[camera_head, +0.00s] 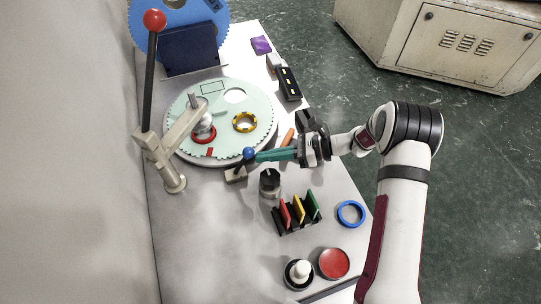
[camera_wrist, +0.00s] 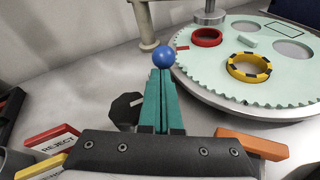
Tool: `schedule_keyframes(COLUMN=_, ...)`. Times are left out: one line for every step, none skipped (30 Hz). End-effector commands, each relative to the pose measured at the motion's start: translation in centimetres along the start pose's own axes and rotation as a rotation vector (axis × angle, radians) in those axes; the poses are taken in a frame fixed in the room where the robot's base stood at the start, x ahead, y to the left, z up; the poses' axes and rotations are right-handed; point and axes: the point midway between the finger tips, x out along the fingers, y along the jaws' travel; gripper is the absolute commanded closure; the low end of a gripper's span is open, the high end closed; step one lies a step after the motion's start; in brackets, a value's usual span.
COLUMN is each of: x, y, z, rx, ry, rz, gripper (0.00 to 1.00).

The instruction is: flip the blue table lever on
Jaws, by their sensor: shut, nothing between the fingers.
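The blue table lever has a blue ball knob (camera_head: 249,153) on a short dark stem, standing on a small grey base (camera_head: 236,174) in front of the toothed disc. In the wrist view the blue knob (camera_wrist: 163,57) shows right beyond my fingertips, and the stem and base are hidden behind the fingers. My gripper (camera_head: 258,156) has teal fingers, shut and empty, reaching in from the right. In the wrist view its fingertips (camera_wrist: 163,72) are at or very near the knob; I cannot tell whether they touch it.
A pale green toothed disc (camera_head: 221,94) carries a red ring (camera_head: 203,138) and a yellow-black ring (camera_head: 245,122). A tall red-knobbed lever (camera_head: 154,20) stands left. The front-left table is bare.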

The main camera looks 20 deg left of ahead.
Motion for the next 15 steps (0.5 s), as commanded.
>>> schedule_keyframes(x=0.1, y=0.1, z=0.4, rx=-0.011, ry=0.02, rz=-0.007, gripper=1.0)
schedule_keyframes(x=0.2, y=0.2, z=0.6, rx=-0.016, ry=0.035, rz=-0.012, gripper=1.0)
schedule_keyframes(x=0.4, y=0.4, z=0.8, rx=-0.025, ry=0.06, rz=-0.021, gripper=1.0)
schedule_keyframes(x=0.5, y=0.5, z=1.0, rx=-0.034, ry=0.079, rz=-0.029, gripper=1.0)
schedule_keyframes(x=0.6, y=0.7, z=1.2, rx=-0.041, ry=0.101, rz=-0.037, gripper=1.0)
schedule_keyframes(x=0.8, y=0.8, z=1.5, rx=-0.054, ry=0.133, rz=-0.048, gripper=1.0)
schedule_keyframes(x=1.0, y=1.0, z=1.8, rx=-0.064, ry=0.158, rz=-0.058, gripper=1.0)
schedule_keyframes(x=1.1, y=1.1, z=2.0, rx=-0.073, ry=0.184, rz=-0.067, gripper=1.0)
schedule_keyframes(x=1.4, y=1.4, z=2.3, rx=-0.086, ry=0.218, rz=-0.079, gripper=1.0)
schedule_keyframes(x=1.6, y=1.5, z=2.5, rx=-0.096, ry=0.243, rz=-0.09, gripper=1.0)
schedule_keyframes(x=1.8, y=1.7, z=2.7, rx=-0.105, ry=0.269, rz=-0.098, gripper=1.0)
schedule_keyframes(x=2.0, y=1.9, z=3.0, rx=-0.117, ry=0.301, rz=-0.111, gripper=1.0)
schedule_keyframes(x=2.3, y=2.0, z=3.2, rx=-0.126, ry=0.327, rz=-0.12, gripper=1.0)
schedule_keyframes(x=2.5, y=2.1, z=3.4, rx=-0.137, ry=0.352, rz=-0.129, gripper=1.0)
schedule_keyframes(x=2.8, y=2.4, z=3.6, rx=-0.15, ry=0.385, rz=-0.141, gripper=1.0)
